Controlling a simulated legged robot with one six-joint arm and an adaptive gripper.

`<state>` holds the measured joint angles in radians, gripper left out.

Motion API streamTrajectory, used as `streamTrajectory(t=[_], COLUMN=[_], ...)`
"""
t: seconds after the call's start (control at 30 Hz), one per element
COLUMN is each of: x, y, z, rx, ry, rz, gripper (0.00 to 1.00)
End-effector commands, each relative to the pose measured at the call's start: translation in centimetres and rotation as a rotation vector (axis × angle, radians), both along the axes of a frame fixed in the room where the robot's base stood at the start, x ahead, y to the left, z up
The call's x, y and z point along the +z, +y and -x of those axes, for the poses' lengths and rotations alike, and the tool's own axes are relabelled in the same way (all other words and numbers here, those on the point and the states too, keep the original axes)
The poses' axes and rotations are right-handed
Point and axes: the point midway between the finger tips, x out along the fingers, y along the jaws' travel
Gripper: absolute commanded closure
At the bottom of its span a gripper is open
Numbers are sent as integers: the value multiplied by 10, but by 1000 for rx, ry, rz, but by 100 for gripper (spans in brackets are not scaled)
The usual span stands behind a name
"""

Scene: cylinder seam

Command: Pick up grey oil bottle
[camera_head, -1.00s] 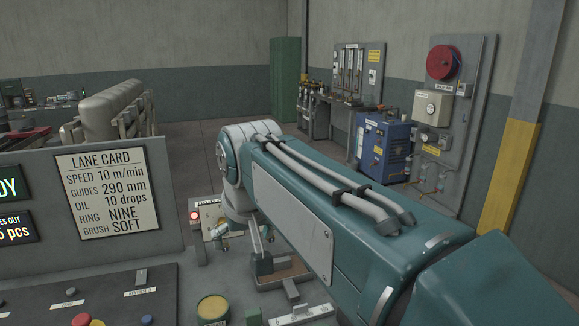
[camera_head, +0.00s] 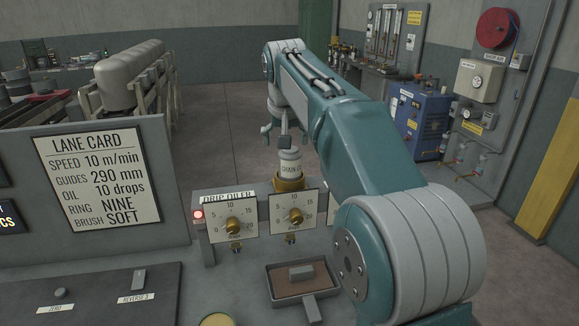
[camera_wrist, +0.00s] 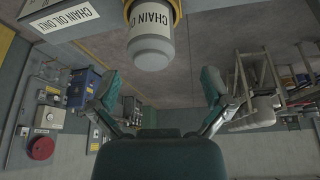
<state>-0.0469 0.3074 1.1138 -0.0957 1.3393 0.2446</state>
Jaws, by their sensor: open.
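A pale grey oil bottle (camera_head: 290,162) stands upright in a brass cup (camera_head: 288,184) behind the drip oiler's right dial. My gripper (camera_head: 280,134) is just above and behind the bottle in the head view, partly hidden by my arm. In the wrist view my gripper (camera_wrist: 160,76) is open, its two green fingers wide apart. The bottle's end lies roughly between and beyond the fingertips, with no contact visible.
A grey lane card panel (camera_head: 98,180) rises at left. The floor (camera_head: 215,130) behind is clear. A blue cabinet (camera_head: 419,120) stands at back right.

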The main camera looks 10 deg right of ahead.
Motion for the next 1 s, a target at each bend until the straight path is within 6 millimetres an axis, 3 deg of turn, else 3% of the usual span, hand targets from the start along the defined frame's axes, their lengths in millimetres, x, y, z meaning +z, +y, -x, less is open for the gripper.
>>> streamTrajectory(t=[0.5, 0.8, 0.83, 1.0], x=[-58, -64, -64, -64], y=[-8, -9, -9, -10], z=[-25, -27, -27, -27], rx=[-2, -2, -2, -2], ry=[2, -1, 0, -1], rz=[-1, -2, -2, -3], gripper=[0, 0, 5, 76])
